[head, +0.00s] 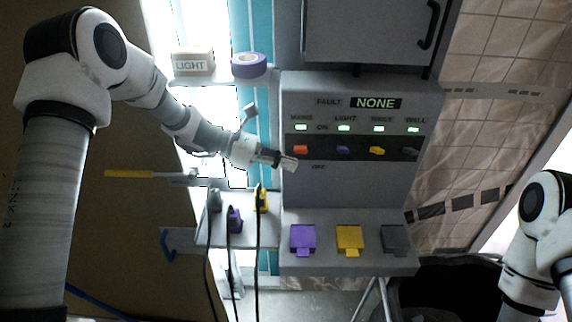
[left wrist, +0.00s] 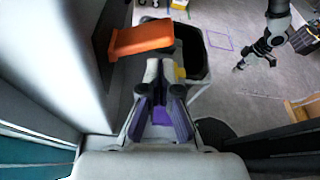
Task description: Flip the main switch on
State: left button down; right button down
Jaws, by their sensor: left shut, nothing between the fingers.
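The main switch is an orange lever (head: 300,149) at the left end of a dark strip on the grey panel (head: 345,183). ON is printed above the strip and OFF below it. My left gripper (head: 289,162) is shut and empty, just below and left of the orange lever. In the left wrist view the orange lever (left wrist: 141,40) is large, just beyond the fingertips; I cannot tell whether they touch. An arm in the left wrist view appears to end in my right gripper (left wrist: 239,65), too small to read.
Purple (head: 343,149), yellow (head: 377,151) and grey levers share the strip, with green lamps above. The display (head: 375,103) reads NONE. Below are purple, yellow and grey covers. A LIGHT box (head: 193,63) and purple tape roll (head: 249,65) sit on the upper-left shelf. Plugs with cables hang lower left.

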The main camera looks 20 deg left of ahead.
pick_arm(q)
jog(key=shift+r+p, duration=0.45)
jog(key=shift+r, duration=0.4)
jog(key=shift+a, duration=0.1)
jog(key=s+a, duration=0.1)
jog(key=a, duration=0.7)
jog(key=s+a+r, duration=0.1)
jog(key=s+a, duration=0.1)
jog(key=a, duration=0.6)
jog(key=shift+s+a+r, duration=0.15)
jog(key=shift+s+r, duration=0.1)
jog(key=shift+s, duration=0.05)
